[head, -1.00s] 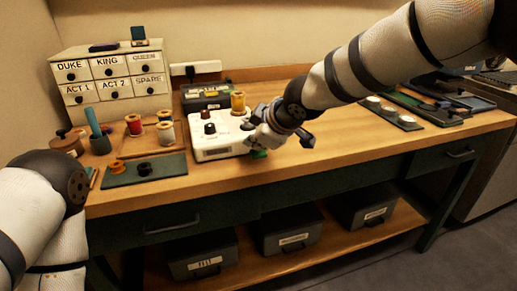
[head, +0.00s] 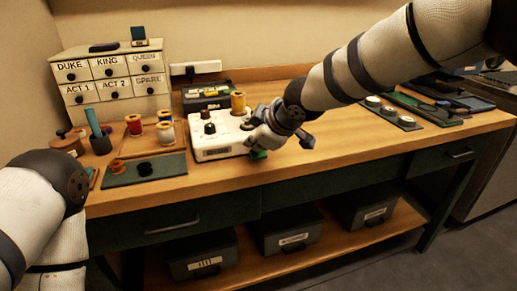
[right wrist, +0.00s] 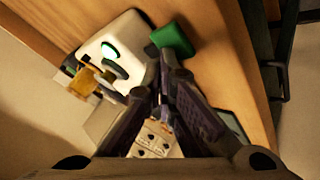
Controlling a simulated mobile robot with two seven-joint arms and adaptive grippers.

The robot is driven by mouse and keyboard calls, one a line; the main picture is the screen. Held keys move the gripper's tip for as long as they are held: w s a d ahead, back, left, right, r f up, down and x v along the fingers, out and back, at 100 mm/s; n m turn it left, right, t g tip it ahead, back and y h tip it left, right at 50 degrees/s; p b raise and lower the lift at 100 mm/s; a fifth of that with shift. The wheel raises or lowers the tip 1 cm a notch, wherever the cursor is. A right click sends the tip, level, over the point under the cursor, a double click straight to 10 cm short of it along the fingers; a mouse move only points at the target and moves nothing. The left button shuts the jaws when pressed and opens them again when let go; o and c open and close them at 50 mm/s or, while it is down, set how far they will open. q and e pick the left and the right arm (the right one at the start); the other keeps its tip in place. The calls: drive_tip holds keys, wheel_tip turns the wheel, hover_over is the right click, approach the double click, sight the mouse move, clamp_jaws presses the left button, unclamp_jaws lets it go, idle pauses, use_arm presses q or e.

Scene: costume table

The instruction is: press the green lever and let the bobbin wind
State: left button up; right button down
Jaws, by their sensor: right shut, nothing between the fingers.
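The white winder box (head: 218,147) stands on the table with dark knobs on top and a golden-yellow spool (head: 238,102) upright at its back right. The green lever (head: 259,155) sticks out at the box's right front, partly hidden by my right gripper (head: 254,143). In the right wrist view the lever (right wrist: 172,38) lies just beyond the closed fingertips of the right gripper (right wrist: 165,62). The fingers are shut and empty, at or very near the lever; contact is unclear. A green-white light (right wrist: 109,52) glows on the box. My left gripper is out of view.
A green mat (head: 125,176) with small bobbins lies left of the box, with thread spools (head: 165,132) behind it. A labelled drawer cabinet (head: 112,82) stands at the back left. Bare wood (head: 350,140) lies to the right, before dark trays (head: 395,112).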

sight(256, 154)
drive_tip(key=shift+r, duration=1.1)
drive_tip(key=shift+r, duration=0.1)
wheel_tip(256, 154, up, 5)
drive_tip(key=shift+f, duration=0.1)
